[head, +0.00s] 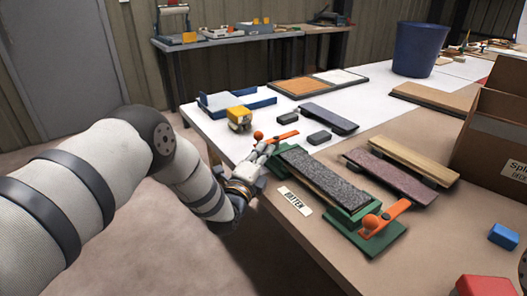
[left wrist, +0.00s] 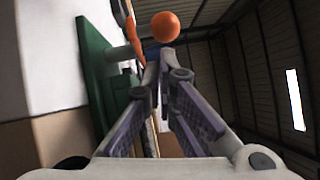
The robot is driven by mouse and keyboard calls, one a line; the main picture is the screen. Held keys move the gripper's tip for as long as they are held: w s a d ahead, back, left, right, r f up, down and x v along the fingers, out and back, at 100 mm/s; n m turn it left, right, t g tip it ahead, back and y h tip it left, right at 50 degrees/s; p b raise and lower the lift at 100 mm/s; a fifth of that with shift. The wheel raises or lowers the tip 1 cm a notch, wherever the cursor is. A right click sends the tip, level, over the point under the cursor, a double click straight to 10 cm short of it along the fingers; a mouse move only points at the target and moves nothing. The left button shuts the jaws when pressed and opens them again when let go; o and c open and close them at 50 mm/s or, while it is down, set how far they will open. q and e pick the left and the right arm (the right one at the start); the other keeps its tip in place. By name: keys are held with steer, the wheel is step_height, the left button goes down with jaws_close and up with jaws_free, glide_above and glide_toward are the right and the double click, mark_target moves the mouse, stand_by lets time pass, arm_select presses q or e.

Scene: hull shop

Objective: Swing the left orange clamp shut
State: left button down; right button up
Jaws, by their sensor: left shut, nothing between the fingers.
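The left orange clamp (head: 284,137) is a flat lever with a round ball knob at its left end, at the far end of a green fixture (head: 372,240). It appears to lie beyond the end of the dark grey speckled strip (head: 322,178), not over it. My left gripper (head: 268,149) is shut and empty, its fingertips close beside the clamp near the knob. In the left wrist view the shut fingertips (left wrist: 164,62) point towards the orange knob (left wrist: 165,27); contact cannot be told. A second orange clamp (head: 392,212) is at the fixture's near end. My right gripper is not in view.
A label reading "BATTEN" (head: 295,200) lies by the table's front edge. Wood and purplish strips (head: 390,174) lie right of the fixture. A yellow-topped object (head: 239,117), grey blocks and a blue-edged tray (head: 234,102) stand behind. A cardboard box (head: 492,150) stands at right.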

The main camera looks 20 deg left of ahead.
arm_select(q)
steer(key=shift+w+a, duration=0.15)
steer(key=shift+w, duration=0.05)
steer(key=shift+a, duration=0.1)
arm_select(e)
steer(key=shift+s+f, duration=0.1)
arm_select(q)
steer(key=shift+a+m+h, duration=0.25)
steer(key=shift+m+h, duration=0.15)
steer(key=shift+h, duration=0.2)
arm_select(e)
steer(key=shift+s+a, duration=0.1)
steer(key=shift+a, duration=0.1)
